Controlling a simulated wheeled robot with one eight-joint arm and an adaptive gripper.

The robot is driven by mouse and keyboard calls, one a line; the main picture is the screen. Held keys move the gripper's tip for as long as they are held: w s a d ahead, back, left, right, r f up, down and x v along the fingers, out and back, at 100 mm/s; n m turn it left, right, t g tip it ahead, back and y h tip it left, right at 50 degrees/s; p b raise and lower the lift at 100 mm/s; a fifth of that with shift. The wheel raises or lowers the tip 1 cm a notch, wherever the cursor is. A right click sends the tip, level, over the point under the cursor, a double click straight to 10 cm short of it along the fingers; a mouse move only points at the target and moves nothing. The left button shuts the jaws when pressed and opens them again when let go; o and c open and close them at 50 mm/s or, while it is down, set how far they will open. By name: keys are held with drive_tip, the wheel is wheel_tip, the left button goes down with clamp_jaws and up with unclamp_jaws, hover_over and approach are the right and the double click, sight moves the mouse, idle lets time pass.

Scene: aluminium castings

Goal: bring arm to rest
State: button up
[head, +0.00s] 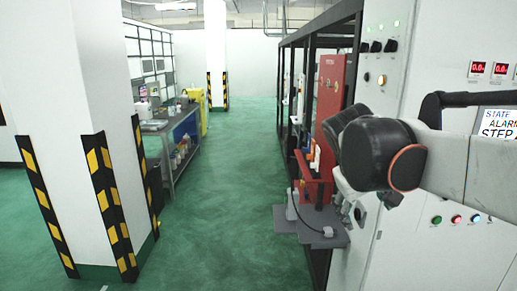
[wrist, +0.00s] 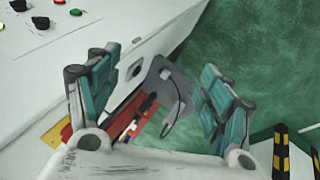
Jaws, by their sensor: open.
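My arm reaches in from the right of the head view, in front of the white control cabinet (head: 390,125). My gripper shows in the wrist view (wrist: 158,92) with its two teal-padded fingers spread wide apart. Nothing is between the fingers. In the head view the gripper is mostly hidden under the dark wrist joint. Below and beyond the fingers, the wrist view shows a grey plate with a cable (wrist: 168,95) and part of a red fixture (wrist: 125,118), apart from the fingers.
A red machine (head: 330,95) stands in a black frame beside the cabinet. A pillar (head: 97,110) with striped guards stands at left. A workbench (head: 181,130) stands farther back. The green floor (head: 228,190) between them is clear. Cabinet buttons (wrist: 40,22) lie near my gripper's left side.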

drive_tip(key=s+a+f+m+t+y+b, duration=0.1)
drive_tip(key=s+a+f+y, duration=0.1)
drive_tip(key=s+f, duration=0.5)
drive_tip(key=s+a+f+m+t+y+b, duration=0.1)
drive_tip(key=s+a+f+y, duration=0.1)
drive_tip(key=s+f, duration=0.5)
drive_tip(key=s, duration=0.3)
drive_tip(key=shift+f+t+y+b, duration=0.3)
drive_tip(key=shift+t+b, duration=0.1)
